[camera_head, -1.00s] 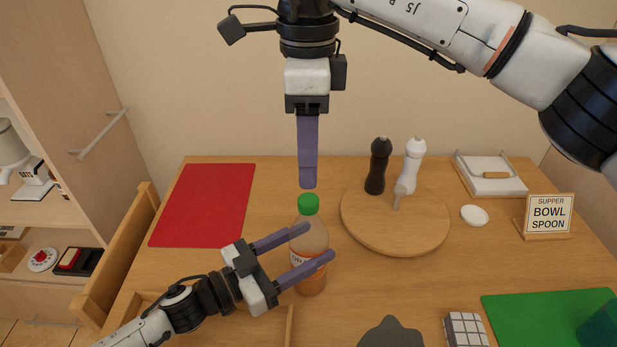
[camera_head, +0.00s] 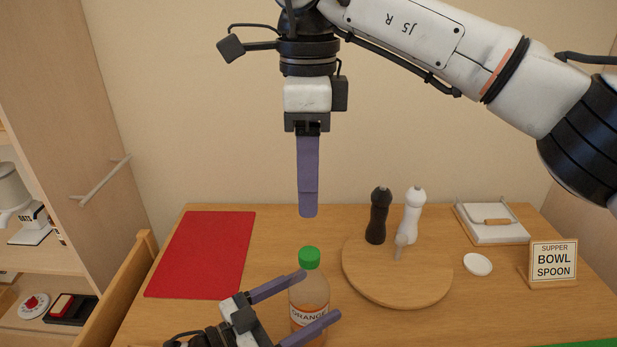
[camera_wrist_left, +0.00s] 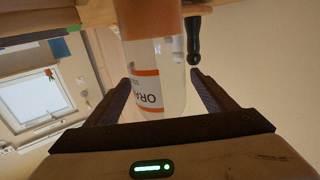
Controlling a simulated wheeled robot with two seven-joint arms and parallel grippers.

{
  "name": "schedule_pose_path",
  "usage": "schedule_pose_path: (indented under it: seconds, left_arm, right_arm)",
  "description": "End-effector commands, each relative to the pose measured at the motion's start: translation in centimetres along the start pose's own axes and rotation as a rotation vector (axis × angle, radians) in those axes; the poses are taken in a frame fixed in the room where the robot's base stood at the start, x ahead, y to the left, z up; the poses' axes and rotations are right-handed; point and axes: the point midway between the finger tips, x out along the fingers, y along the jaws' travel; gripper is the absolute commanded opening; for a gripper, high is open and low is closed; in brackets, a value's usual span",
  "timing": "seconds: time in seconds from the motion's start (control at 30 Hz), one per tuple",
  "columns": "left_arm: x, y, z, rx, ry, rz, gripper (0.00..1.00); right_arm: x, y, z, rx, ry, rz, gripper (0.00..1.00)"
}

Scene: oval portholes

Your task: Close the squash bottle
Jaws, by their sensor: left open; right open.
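The squash bottle (camera_head: 309,296) stands upright on the table, clear with orange liquid and an "ORANGE" label. A green cap (camera_head: 309,257) sits on its top; I cannot tell how tight it is. My left gripper (camera_head: 320,293) is open, with its fingers on either side of the bottle. The left wrist view shows the bottle (camera_wrist_left: 158,85) between both fingers, with a gap visible at the right finger; the cap is not seen there. My right gripper (camera_head: 308,214) is open, pointing straight down above the cap, clear of it. Its fingers overlap edge-on.
A round wooden board (camera_head: 385,283) holds a dark mill (camera_head: 379,215) and a white mill (camera_head: 411,216) to the right. A red mat (camera_head: 205,253) lies left. A sign (camera_head: 553,262) and small white dish (camera_head: 478,264) are farther right.

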Motion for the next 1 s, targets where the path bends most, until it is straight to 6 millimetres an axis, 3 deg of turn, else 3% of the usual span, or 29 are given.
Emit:
schedule_pose_path:
  seconds: [0.17, 0.63, 1.0]
  left_arm:
    - [-0.8, 0.0, 0.0, 0.001, 0.000, -0.001, 0.77]
    - [-9.0, 0.0, 0.2, -0.002, -0.003, 0.000, 0.77]
    - [-10.3, 0.0, -0.1, 0.001, 0.001, 0.000, 0.77]
  right_arm:
    - [0.1, 0.0, 0.0, 0.000, 0.000, 0.000, 0.48]
    - [0.9, 0.0, 0.0, 0.000, 0.000, 0.000, 0.48]
    - [1.0, 0.0, 0.0, 0.000, 0.000, 0.000, 0.48]
